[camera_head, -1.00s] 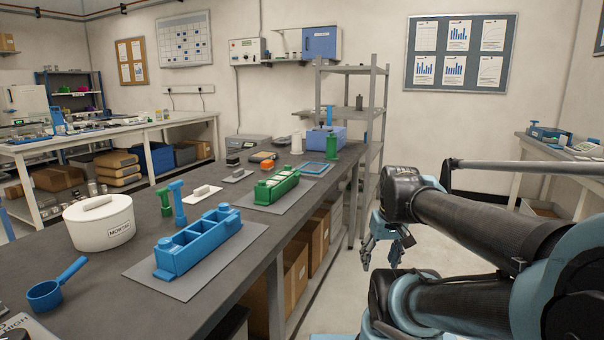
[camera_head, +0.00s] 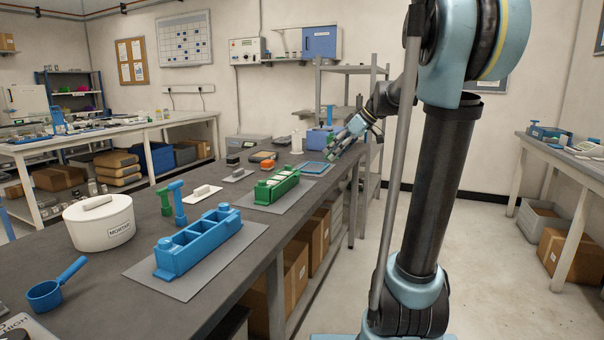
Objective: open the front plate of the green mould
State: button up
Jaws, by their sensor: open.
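The green mould (camera_head: 263,192) sits on a grey mat (camera_head: 288,203) on the dark bench, with pale fill in its compartments. Its front plate stands along the near side, and I see no gap there at this size. My gripper (camera_head: 332,154) is open and empty, above the far right end of the bench, beyond and to the right of the green mould. It is apart from the mould and partly hides the green tool behind it.
A blue mould (camera_head: 177,261) on its own mat (camera_head: 205,285) stands nearer. A white mortar tub (camera_head: 88,228), blue scoop (camera_head: 45,296), blue tamper (camera_head: 178,205), white trowel (camera_head: 202,192) and blue frame (camera_head: 313,169) lie around. A metal shelf (camera_head: 372,130) stands behind my gripper.

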jog(key=w+r+n, duration=0.1)
jog(key=w+r, duration=0.1)
jog(key=w, duration=0.2)
send_near(298, 173)
jog(key=shift+y, duration=0.4)
jog(key=x, duration=0.7)
jog(key=shift+s+d+f, duration=0.15)
jog(key=shift+f, duration=0.3)
jog(key=c, duration=1.1)
